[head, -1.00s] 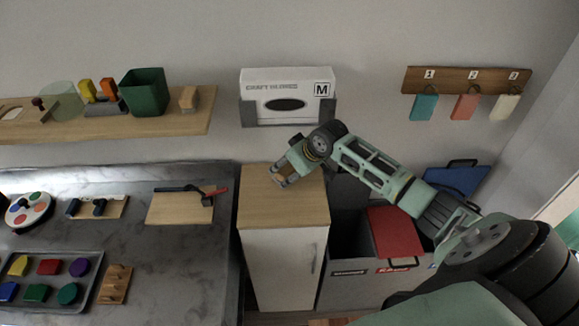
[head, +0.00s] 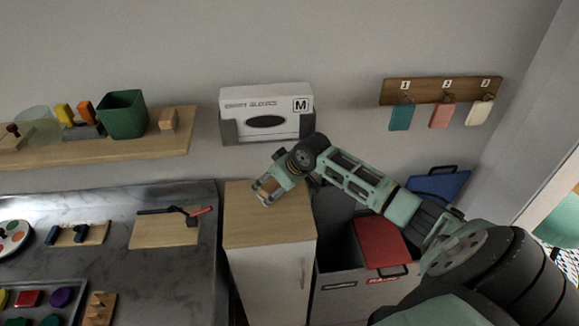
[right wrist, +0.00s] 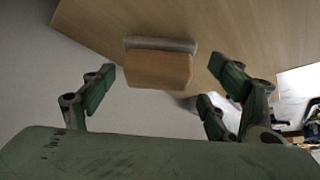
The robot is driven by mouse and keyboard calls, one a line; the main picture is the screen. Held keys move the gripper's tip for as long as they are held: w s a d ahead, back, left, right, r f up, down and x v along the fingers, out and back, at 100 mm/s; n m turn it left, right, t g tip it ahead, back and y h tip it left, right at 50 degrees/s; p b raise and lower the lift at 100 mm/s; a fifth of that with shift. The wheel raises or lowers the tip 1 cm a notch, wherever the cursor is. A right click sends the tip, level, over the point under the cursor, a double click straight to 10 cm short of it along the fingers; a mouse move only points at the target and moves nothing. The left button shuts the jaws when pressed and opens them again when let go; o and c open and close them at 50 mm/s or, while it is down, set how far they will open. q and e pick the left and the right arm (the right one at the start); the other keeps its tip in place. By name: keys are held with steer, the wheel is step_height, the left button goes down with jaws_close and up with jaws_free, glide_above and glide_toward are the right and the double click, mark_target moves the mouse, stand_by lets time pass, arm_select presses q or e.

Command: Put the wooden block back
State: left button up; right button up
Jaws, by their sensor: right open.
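A small wooden block (right wrist: 158,70) with a grey strip along one edge shows in the right wrist view, against the pale wooden top of the cabinet (head: 285,225). My right gripper (head: 265,195) is low over the left part of that cabinet top in the head view. In the right wrist view its two green fingers (right wrist: 160,72) are spread, one on each side of the block, with gaps on both sides. In the head view the gripper mostly hides the block. My left gripper is not in view.
A wall shelf (head: 140,147) at the left holds a green cup (head: 122,115) and another small wooden block (head: 168,120). A glove box (head: 265,112) hangs behind the cabinet. An open bin with a red lid (head: 382,243) stands right of it. The cabinet top's front is clear.

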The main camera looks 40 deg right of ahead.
steer(key=v, duration=0.2)
steer(key=shift+s+d+r, duration=0.15)
steer(key=shift+s+r, duration=0.1)
steer(key=shift+s, duration=0.05)
steer(key=s, duration=0.3)
steer(key=s+d+b, duration=0.1)
steer(key=s, duration=0.2)
steer(key=s+d+b, duration=0.1)
steer(key=s, duration=0.2)
steer(key=shift+s+f, duration=0.2)
steer(key=shift+s, duration=0.1)
steer(key=shift+s+d+r, duration=0.15)
steer(key=shift+s+d, duration=0.05)
steer(key=shift+s, duration=0.75)
